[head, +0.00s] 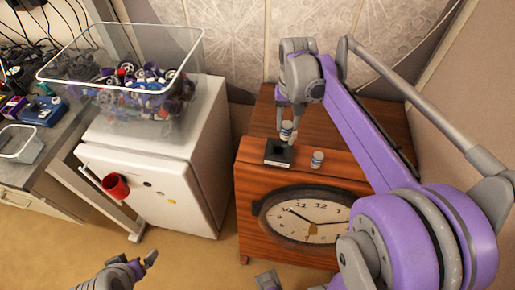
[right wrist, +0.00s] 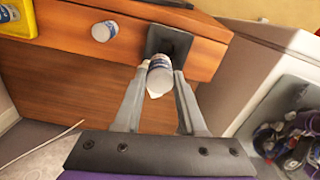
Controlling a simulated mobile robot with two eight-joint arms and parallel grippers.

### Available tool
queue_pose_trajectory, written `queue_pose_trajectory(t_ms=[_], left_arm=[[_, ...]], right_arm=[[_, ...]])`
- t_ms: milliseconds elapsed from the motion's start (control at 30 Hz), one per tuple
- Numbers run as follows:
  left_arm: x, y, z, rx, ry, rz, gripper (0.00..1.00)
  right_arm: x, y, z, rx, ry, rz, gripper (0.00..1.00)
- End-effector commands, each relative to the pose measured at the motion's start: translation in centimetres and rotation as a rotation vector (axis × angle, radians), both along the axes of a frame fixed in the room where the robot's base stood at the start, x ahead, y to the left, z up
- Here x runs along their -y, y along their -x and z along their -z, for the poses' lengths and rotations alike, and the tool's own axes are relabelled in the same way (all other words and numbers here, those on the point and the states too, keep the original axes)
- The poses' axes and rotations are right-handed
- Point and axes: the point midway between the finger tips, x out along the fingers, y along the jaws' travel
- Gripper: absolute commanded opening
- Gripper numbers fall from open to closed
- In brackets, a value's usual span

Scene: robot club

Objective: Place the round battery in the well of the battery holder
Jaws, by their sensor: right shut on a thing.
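My right gripper (head: 287,127) is shut on a round battery (head: 287,134), a small silver-white cylinder with a blue band. The battery (right wrist: 160,76) also shows between the fingertips in the right wrist view. The black square battery holder (head: 279,154) lies on the wooden cabinet top, just below and in front of the held battery. In the right wrist view the battery hides the near edge of the holder (right wrist: 172,40); the gap between them is hard to judge. My left gripper (head: 143,262) is low at the bottom left, open and empty, far from the holder.
A second similar cylinder (head: 317,159) stands on the cabinet (head: 350,172), right of the holder. A round clock (head: 310,216) is on the cabinet's front. A white fridge (head: 207,150) with a clear bin (head: 185,103) of parts stands to the left, with a gap between.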

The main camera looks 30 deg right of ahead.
Motion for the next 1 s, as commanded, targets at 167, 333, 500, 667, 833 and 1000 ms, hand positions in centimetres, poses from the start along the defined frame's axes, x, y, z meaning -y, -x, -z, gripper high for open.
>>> queue_pose_trajectory(t_ms=[167,333,500,667,833,1000], left_arm=[[0.0,-0.1,-0.3,0.002,0.000,0.000,1.00],[0.0,0.0,0.0,0.000,0.000,0.000,1.00],[0.0,0.1,0.2,-0.001,0.000,0.000,1.00],[0.0,0.1,0.3,-0.002,0.000,0.000,1.00],[0.0,0.2,0.5,-0.003,0.000,0.000,1.00],[0.0,0.2,0.5,-0.003,0.000,0.000,1.00]], right_arm=[[-0.1,0.1,0.3,0.000,0.000,0.015,0.00],[-0.1,0.1,3.4,-0.001,0.001,0.017,0.00],[-0.1,0.1,5.6,0.000,0.000,0.016,0.00],[-0.1,0.1,7.4,0.000,0.000,0.016,0.00],[-0.1,0.1,9.7,0.000,0.000,0.016,0.00],[-0.1,0.1,10.0,0.000,0.000,0.016,0.00]])
